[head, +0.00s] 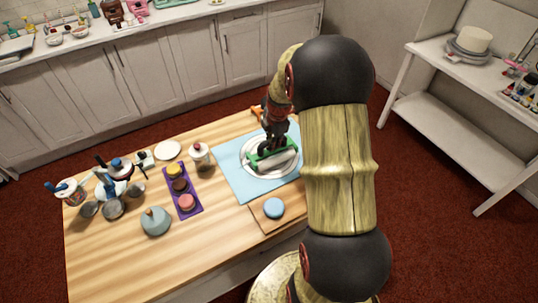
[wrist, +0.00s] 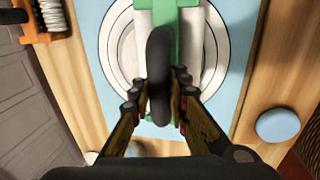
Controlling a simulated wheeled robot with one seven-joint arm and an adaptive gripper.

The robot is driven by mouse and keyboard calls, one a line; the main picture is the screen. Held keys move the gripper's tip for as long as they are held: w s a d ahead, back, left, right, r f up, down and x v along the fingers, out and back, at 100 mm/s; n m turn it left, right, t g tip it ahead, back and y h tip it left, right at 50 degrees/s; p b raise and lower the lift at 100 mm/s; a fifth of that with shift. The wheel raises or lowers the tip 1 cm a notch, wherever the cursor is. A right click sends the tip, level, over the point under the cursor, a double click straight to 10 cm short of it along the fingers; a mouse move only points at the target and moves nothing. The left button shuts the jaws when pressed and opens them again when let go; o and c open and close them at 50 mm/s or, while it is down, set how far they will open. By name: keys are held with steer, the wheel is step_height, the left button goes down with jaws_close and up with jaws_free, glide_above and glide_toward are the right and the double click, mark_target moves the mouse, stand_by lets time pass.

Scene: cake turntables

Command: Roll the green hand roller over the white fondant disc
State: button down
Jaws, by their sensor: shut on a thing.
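The green hand roller (head: 261,158) lies over the white fondant disc (head: 270,171) on the light blue mat (head: 231,170). My gripper (head: 269,144) is above the roller, pointing down, and shut on its handle. In the wrist view my gripper (wrist: 159,90) has a finger on each side of a dark upright handle, with the roller's green frame (wrist: 178,18) and white barrel beyond. The pale round disc (wrist: 119,50) shows to both sides of the roller. The arm and roller hide part of the disc; I cannot tell whether the barrel touches it.
A blue disc (head: 274,208) sits on a small board in front of the mat. A purple tray (head: 188,205) with several small cakes, a jar (head: 200,157) and a teal dome (head: 155,221) stand to the left. An orange item (head: 257,113) lies behind the mat.

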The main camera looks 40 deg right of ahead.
steer(key=shift+s+a+f, duration=0.15)
steer(key=shift+f, duration=0.3)
steer(key=shift+w+d, duration=0.2)
steer(key=shift+w, duration=0.45)
steer(key=shift+w+d, duration=0.15)
steer(key=shift+w, duration=0.6)
